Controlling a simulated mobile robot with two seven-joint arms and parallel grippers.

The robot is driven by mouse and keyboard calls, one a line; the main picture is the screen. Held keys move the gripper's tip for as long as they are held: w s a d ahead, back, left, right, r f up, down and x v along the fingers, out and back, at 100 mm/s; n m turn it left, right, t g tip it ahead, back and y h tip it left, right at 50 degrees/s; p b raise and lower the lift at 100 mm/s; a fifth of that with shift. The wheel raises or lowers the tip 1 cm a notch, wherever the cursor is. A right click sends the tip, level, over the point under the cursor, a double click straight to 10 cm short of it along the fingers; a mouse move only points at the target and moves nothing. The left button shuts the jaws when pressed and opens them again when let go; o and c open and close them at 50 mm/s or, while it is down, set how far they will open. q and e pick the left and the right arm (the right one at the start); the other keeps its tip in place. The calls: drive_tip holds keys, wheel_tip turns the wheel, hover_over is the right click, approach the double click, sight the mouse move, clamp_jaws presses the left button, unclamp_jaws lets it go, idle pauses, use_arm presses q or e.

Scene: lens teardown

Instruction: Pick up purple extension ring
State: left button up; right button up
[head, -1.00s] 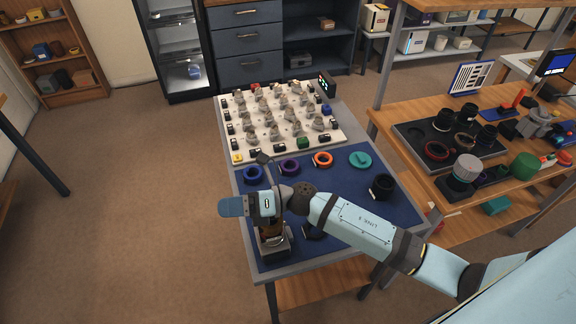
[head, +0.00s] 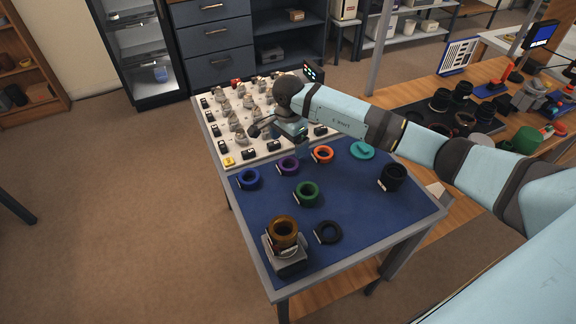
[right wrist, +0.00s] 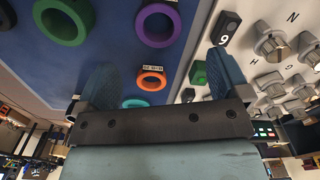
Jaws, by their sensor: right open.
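The purple extension ring (head: 288,166) lies flat on the blue mat (head: 345,205), between the blue ring and the orange ring. It also shows in the right wrist view (right wrist: 158,24) at the top, beyond my fingertips. My right gripper (head: 302,145) is above the border between the white board and the mat, just behind the purple ring in the head view. Its two blue fingers are spread in the right wrist view (right wrist: 165,78), with nothing held between them. My left gripper is not in view.
Near the purple ring are a blue ring (head: 249,179), an orange ring (head: 323,155) and a green ring (head: 307,194). A brown ring (head: 283,231) sits on a grey stand at the front. The white board (head: 262,149) behind carries many knobs.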

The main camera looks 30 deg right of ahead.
sight(290, 163)
wheel_tip(290, 163, down, 3)
drive_tip(key=shift+f, duration=0.15)
drive_tip(key=shift+d+f, duration=0.15)
drive_tip(key=shift+f, duration=2.55)
drive_tip(key=c, duration=1)
drive_tip(key=shift+r, duration=0.1)
